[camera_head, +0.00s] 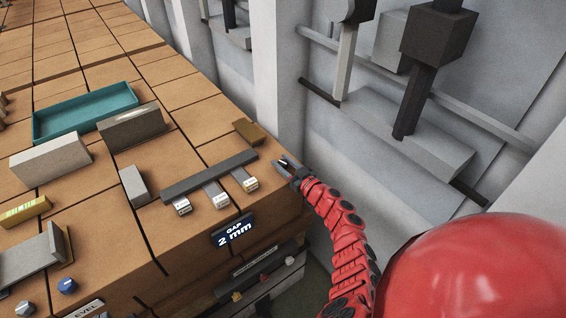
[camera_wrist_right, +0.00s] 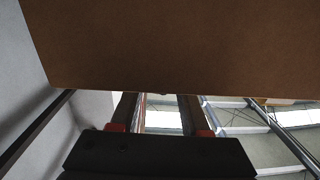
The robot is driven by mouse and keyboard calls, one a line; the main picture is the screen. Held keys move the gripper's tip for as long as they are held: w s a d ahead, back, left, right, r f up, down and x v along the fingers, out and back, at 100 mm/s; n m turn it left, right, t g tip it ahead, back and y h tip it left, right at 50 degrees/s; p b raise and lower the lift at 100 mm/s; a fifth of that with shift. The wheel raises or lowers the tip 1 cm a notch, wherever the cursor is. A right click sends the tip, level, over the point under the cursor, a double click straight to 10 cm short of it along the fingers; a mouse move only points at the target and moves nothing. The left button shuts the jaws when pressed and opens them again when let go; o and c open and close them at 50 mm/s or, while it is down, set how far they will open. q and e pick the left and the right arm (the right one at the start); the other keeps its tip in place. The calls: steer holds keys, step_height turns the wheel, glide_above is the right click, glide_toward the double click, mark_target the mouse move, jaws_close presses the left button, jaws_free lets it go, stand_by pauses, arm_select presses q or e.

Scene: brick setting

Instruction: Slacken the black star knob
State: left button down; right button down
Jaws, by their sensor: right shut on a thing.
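My right gripper (camera_head: 286,165) is at the right end of the wooden bench, close to the bench's edge. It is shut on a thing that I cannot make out. In the right wrist view its two fingers (camera_wrist_right: 161,108) run up to a brown panel (camera_wrist_right: 165,45), which hides their tips. I cannot make out the black star knob in either view. A small display (camera_head: 233,232) on the bench front reads "GAP 2 mm". My left gripper is not in view.
A dark bar (camera_head: 210,175) with several white-labelled tabs lies left of my right gripper. A teal tray (camera_head: 84,111) and grey blocks stand farther left. A blue knob (camera_head: 67,286) is at lower left. A grey wall with a rail and hanging tools rises at right.

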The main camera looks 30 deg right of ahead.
steer(key=shift+c, duration=1.9)
jaws_free()
steer(key=s+d+b, duration=0.3)
steer(key=s+b, duration=0.2)
steer(key=s, duration=1.2)
steer(key=shift+b, duration=0.35)
steer(key=shift+d, duration=0.1)
